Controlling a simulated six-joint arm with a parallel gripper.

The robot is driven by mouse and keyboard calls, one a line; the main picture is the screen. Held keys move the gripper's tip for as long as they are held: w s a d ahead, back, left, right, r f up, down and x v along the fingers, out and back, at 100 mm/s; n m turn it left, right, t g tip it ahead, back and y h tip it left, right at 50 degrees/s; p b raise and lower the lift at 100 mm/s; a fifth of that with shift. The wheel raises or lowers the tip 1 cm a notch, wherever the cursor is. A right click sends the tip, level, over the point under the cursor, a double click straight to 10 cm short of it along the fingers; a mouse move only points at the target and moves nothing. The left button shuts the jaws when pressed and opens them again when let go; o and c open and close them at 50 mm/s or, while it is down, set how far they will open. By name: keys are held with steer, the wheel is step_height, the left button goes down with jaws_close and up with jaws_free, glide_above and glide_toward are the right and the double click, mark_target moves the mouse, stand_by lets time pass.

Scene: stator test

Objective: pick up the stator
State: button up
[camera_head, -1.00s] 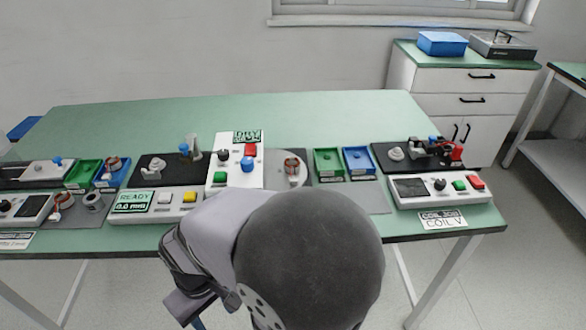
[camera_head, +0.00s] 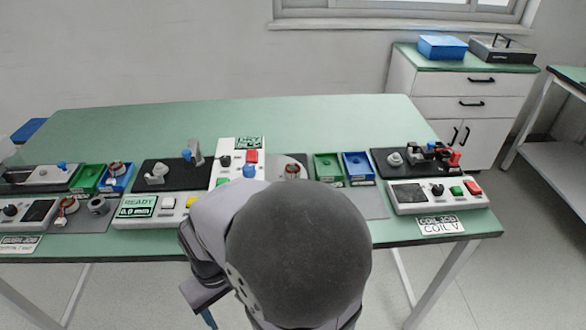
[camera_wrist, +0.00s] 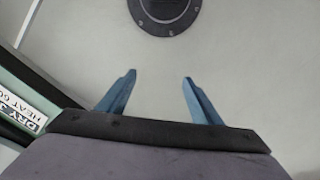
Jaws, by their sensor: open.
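A similar stator (camera_head: 117,169) sits in the left blue tray (camera_head: 125,184). Another wound part (camera_head: 69,205) lies on the grey mat at the left, beside a bare grey ring (camera_head: 98,206). My gripper (camera_wrist: 159,77) is open and empty in the wrist view, its blue fingers apart over floor. In the head view only a blue tip shows, low in front of the bench, away from the stators.
Green (camera_head: 328,167) and blue (camera_head: 359,166) trays stand right of the round plate. A white button panel (camera_head: 228,150) stands left of it. A black fixture (camera_head: 415,159) is at the right. The rear bench top (camera_head: 330,115) is clear.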

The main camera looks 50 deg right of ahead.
steer(key=s+d+r+m+g+y+p, duration=0.1)
steer(key=s+d+r+m+p, duration=0.3)
steer(key=d+p, duration=0.3)
steer(key=m+t+h+p, duration=0.2)
steer(key=m+p, duration=0.2)
steer(key=p, duration=0.1)
glide_toward(293, 167)
steer(key=s+a+f, duration=0.2)
steer(key=s+a, duration=0.1)
steer(key=s+a+f, duration=0.2)
steer(key=s+a, duration=0.1)
steer(key=s+a+f, duration=0.2)
steer(key=s+a, duration=0.1)
steer(key=shift+a+f, duration=0.1)
steer(key=shift+a, duration=0.15)
steer(key=w+d+r+h, duration=0.1)
steer(key=w+d, duration=0.1)
steer(key=w+d+r+t, duration=0.1)
steer(key=w+d+r, duration=0.1)
steer(key=w+d+r+t+h, duration=0.1)
steer(key=w+d, duration=0.1)
steer(key=shift+d+r+m+h, duration=0.25)
steer(key=shift+r+m+h, duration=0.05)
steer(key=shift+m, duration=0.1)
steer(key=shift+w+p+x, duration=0.15)
steer(key=shift+p+x, duration=0.45)
steer(key=shift+x, duration=1.25)
steer(key=shift+w+p+x, duration=0.15)
steer(key=shift+p+x, duration=0.45)
steer(key=shift+x, duration=1.25)
